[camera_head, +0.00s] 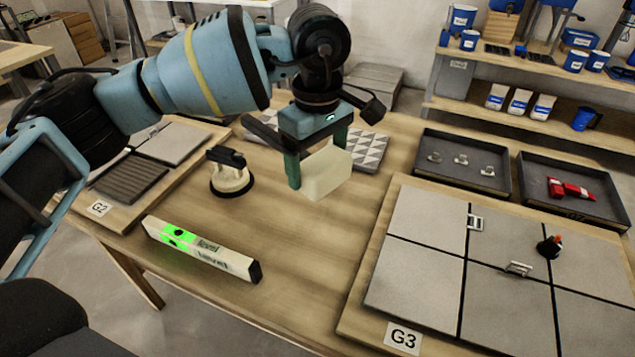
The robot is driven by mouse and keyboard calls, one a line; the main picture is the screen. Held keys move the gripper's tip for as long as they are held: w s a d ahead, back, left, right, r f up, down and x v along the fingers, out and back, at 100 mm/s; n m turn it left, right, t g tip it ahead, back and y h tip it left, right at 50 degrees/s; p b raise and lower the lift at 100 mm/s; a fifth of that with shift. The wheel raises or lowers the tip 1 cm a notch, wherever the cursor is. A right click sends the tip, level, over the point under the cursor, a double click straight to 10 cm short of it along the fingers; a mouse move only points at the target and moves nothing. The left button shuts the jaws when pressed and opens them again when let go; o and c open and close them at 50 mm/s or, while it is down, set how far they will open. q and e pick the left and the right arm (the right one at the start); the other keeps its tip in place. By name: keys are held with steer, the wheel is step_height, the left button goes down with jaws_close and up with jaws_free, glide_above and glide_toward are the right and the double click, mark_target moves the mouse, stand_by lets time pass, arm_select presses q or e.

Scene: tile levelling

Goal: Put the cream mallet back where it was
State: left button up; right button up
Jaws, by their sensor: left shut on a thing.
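The cream mallet (328,174) shows as a pale block-shaped head held above the wooden table, near the middle of the view. My left gripper (317,163) is shut on it, with one green finger at its left side and the other behind its upper right. A dark bar shows left of the fingers; I cannot tell whether it is the mallet's handle. The mallet hangs in front of a patterned tile sample (367,150). My right gripper is not in view.
A level (205,250) lies at the table's (290,275) front left, with a suction cup (231,174) behind it. The G3 tile panel (415,275) carries clips and a knob at right. Behind it are a tray of clips (462,184) and a tray with red pieces (590,215). The table's middle is clear.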

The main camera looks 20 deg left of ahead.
arm_select(q)
steer(key=shift+r, duration=1.15)
steer(key=s+d+f+m+b, duration=0.1)
steer(key=s+f+m, duration=0.8)
steer(key=m, duration=0.4)
steer(key=shift+f+m, duration=0.3)
steer(key=shift+f, duration=0.3)
steer(key=shift+s+f, duration=0.1)
steer(key=shift+f+b, duration=0.85)
steer(key=shift+f, duration=0.7)
steer(key=shift+f+b, duration=0.75)
steer(key=shift+f, duration=1)
steer(key=shift+f+b, duration=0.55)
